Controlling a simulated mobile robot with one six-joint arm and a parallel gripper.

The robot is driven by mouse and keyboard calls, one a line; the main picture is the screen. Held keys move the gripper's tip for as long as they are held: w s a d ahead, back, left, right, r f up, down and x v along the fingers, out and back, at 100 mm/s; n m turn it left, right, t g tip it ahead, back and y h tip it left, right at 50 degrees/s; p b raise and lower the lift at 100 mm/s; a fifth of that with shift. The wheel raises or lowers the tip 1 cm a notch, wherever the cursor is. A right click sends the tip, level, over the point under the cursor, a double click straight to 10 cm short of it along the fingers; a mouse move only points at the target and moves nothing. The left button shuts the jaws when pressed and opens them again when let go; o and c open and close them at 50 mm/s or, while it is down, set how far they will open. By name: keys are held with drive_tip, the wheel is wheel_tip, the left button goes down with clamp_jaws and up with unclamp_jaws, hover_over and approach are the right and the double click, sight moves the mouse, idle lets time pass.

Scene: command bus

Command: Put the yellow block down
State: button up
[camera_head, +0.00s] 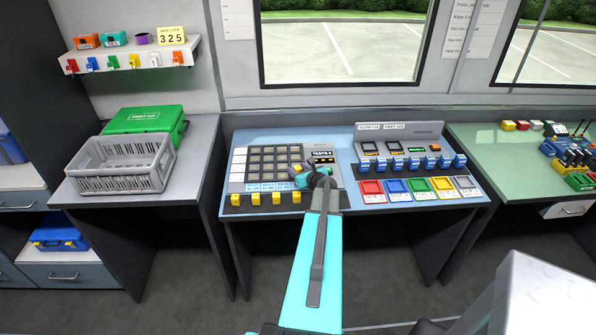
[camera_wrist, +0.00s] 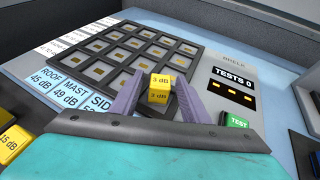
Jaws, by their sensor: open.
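A yellow block marked 3 dB (camera_wrist: 158,88) stands between the two purple fingers of my gripper (camera_wrist: 160,92) in the wrist view. It is at the near side of the dark grid panel (camera_wrist: 138,50). My gripper is open, with a finger on each side of the block. I cannot tell whether the block's base is seated in a grid cell, because the fingers and wrist hide it. In the head view my gripper (camera_head: 303,180) is low over the right part of the panel (camera_head: 265,160).
Several yellow blocks (camera_head: 255,199) line the panel's front edge. A green TEST button (camera_wrist: 237,121) is just right of my gripper, below a display reading TESTS 0 (camera_wrist: 232,80). A second console (camera_head: 405,147) with coloured trays stands to the right. A grey crate (camera_head: 120,167) is on the left desk.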

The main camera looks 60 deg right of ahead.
drive_tip(key=shift+b+v, duration=1.65)
drive_tip(key=shift+v, duration=4.25)
